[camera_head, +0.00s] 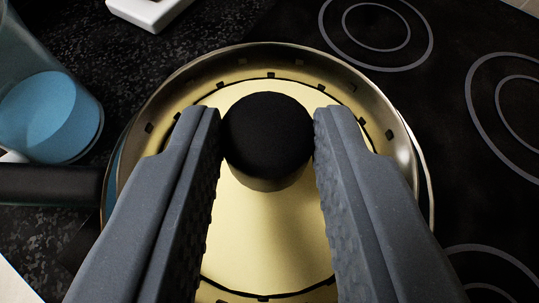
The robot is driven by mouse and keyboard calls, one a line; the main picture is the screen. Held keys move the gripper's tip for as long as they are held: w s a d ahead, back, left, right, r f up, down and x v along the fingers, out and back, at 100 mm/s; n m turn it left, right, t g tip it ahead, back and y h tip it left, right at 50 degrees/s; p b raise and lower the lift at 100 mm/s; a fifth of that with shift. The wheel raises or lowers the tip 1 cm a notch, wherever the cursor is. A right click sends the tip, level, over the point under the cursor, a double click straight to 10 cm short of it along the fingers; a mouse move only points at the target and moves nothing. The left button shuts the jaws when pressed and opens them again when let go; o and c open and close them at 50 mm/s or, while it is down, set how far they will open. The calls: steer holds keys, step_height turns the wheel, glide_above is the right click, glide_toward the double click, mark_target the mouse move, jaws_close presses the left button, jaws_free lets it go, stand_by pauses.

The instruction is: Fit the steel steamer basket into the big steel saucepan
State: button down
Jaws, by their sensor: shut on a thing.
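My gripper (268,140) is shut on a black round knob (267,128) at the middle of the steel steamer basket. The basket (265,235) is round, shines golden inside and has a ring of dark slots near its wall. Its steel rim (399,150) shows around my fingers. The big steel saucepan is mostly hidden below the basket. A thin edge of its rim (431,190) shows at the right, and its black handle (50,183) points left. The basket lies over the saucepan; I cannot tell how deep it sits. My fingers hide parts of both sides.
A clear vessel with blue contents (48,115) stands at the left, close to the saucepan handle. A white object (148,10) lies at the top on the dark speckled worktop (120,60). A black hob with ringed zones (376,28) extends to the right, its visible surface clear.

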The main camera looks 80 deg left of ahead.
mark_target(267, 248)
steer(key=shift+f+b, duration=3.55)
steer(key=shift+f, duration=0.1)
steer(key=c, duration=1.1)
jaws_free()
steer(key=shift+o, duration=0.2)
steer(key=p+v, duration=0.2)
steer(key=v, duration=1.1)
steer(key=shift+d+p, duration=0.3)
steer(key=shift+s+r, duration=0.1)
steer(key=shift+r, duration=0.1)
